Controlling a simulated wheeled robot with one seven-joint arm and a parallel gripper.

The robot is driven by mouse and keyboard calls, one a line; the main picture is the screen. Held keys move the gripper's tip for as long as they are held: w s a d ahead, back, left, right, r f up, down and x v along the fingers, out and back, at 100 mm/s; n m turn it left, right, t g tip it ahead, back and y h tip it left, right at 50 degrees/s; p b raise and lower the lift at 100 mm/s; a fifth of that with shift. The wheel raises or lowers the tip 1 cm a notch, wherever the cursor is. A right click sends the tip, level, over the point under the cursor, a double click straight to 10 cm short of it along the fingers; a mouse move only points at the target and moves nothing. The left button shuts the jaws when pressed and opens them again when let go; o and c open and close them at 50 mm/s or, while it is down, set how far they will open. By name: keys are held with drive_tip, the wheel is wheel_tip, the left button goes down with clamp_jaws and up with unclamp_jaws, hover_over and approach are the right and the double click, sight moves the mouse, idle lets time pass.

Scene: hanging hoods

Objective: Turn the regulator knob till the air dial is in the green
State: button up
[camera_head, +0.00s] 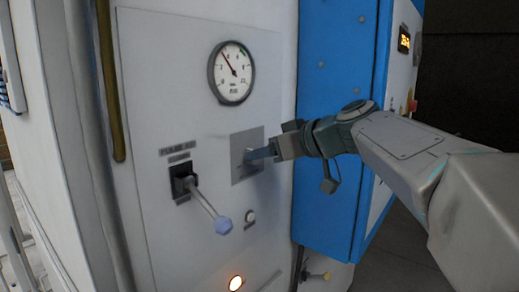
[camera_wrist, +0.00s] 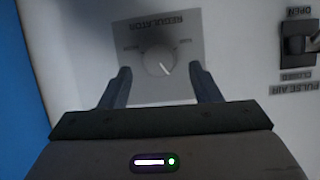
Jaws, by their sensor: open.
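The regulator knob (camera_wrist: 160,60) is a round grey-white knob with a pointer line on a grey plate (camera_wrist: 185,88) marked REGULATOR. My gripper (camera_wrist: 161,75) is open, with one finger on either side of the knob and a visible gap to each. In the head view my gripper (camera_head: 262,153) is at the grey plate (camera_head: 240,177) and mostly hides the knob. The air dial (camera_head: 232,73) is a round white gauge above the plate. Its dark red needle points to the upper left. A green band (camera_head: 242,52) lies at the upper right of its scale, away from the needle.
The pulse air lever (camera_head: 205,205) with a blue end sticks out left of the plate. A blue cabinet side (camera_head: 335,100) stands to the right.

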drive_tip(key=shift+x, duration=1.35)
drive_tip(key=c, duration=1)
drive_tip(key=shift+d+m, duration=0.1)
drive_tip(key=shift+m, duration=0.2)
drive_tip(key=shift+w+d+f+m+g+y+b, duration=0.15)
drive_tip(key=shift+m+g+y+b, duration=0.7)
drive_tip(key=shift+m, duration=1.05)
drive_tip(key=shift+w+d+f+m+g+y+b, duration=0.15)
drive_tip(key=shift+m+g+y, duration=0.35)
drive_tip(key=shift+m+y, duration=1.05)
drive_tip(key=shift+w+f+m+g+y+b, duration=0.15)
drive_tip(key=shift+m+g+y+b, duration=0.5)
drive_tip(key=shift+m, duration=1.6)
drive_tip(key=shift+r, duration=0.1)
